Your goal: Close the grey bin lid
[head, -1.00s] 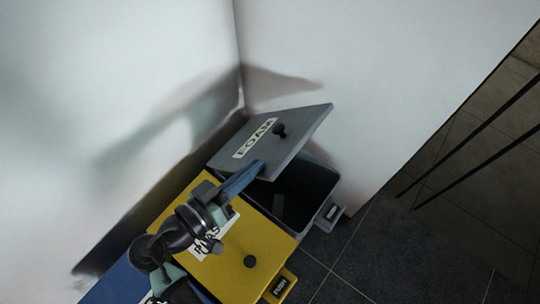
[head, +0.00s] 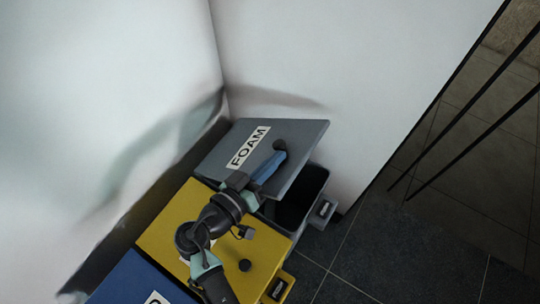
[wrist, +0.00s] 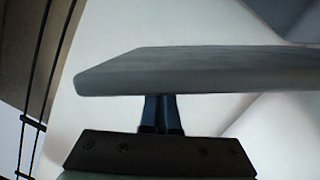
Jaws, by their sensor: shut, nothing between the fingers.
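The grey bin lid (head: 222,165), labelled FOAM, is tilted partly open over the grey bin (head: 318,183). The bin's dark inside shows under the lid's front right edge. A dark knob (head: 280,144) sits on the lid near that edge. My gripper (head: 275,158) is shut and empty, with its blue fingers over the lid's upper face next to the knob in the head view. In the wrist view, the lid (wrist: 200,72) appears nearly edge-on just beyond the shut fingers (wrist: 161,100). Whether the fingertips touch it I cannot tell.
A yellow bin lid (head: 170,237) with a dark knob lies shut beside the grey bin, under my arm. A blue bin lid (head: 128,281) is at the lower left. White walls stand close behind. Dark floor (head: 375,250) lies free at the right.

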